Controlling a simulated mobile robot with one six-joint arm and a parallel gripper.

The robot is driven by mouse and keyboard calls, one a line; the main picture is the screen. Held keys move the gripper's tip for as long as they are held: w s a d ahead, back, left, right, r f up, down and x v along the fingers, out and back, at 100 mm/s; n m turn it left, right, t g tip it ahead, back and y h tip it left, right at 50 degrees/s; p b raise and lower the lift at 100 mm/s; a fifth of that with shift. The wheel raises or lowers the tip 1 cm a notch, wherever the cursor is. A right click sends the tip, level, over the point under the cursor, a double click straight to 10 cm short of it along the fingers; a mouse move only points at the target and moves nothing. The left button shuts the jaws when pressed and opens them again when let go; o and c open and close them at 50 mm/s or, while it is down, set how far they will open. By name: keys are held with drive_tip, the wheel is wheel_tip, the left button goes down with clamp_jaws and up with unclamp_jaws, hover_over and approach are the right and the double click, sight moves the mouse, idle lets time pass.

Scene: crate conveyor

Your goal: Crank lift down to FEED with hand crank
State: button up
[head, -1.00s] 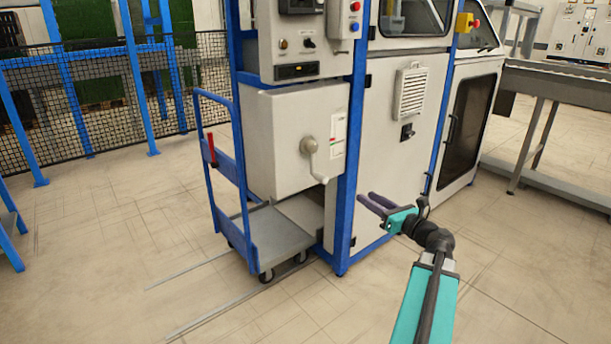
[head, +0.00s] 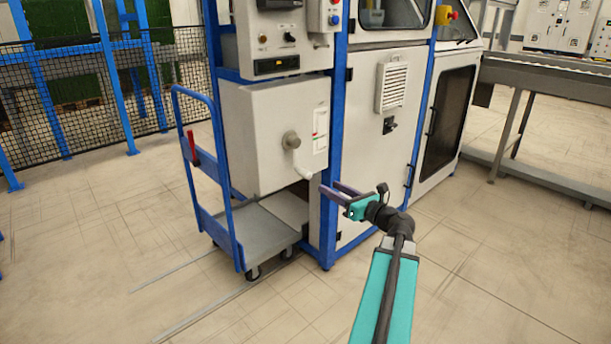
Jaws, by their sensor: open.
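The hand crank (head: 291,139) is on the front of a light grey box (head: 262,125) on the machine. It has a round grey hub, and its pale arm and grip (head: 302,172) hang down and slightly right. A label strip with small green and red marks (head: 320,132) is right of the hub; its text is too small to read. My gripper (head: 328,187) is open and empty, with its two dark fingers pointing left toward the crank's grip. It appears a little right of and below the grip, apart from it in the picture. The exact depth between them is unclear.
A blue-framed cart (head: 262,236) with a grey deck stands under the box. A blue machine post (head: 333,150) rises just behind my fingers. A control panel (head: 285,40) is above the box. A conveyor (head: 560,70) is at the right. The front floor is clear.

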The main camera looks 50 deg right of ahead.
sight(310, 176)
drive_tip(key=w+b, duration=0.1)
drive_tip(key=w, duration=0.3)
drive_tip(key=w+d+b, duration=0.1)
drive_tip(key=w, duration=0.4)
drive_tip(key=w+b, duration=0.1)
drive_tip(key=w, duration=0.3)
drive_tip(key=shift+w+d+b, duration=0.15)
drive_tip(key=shift+w+b, duration=0.15)
drive_tip(key=shift+b, duration=0.05)
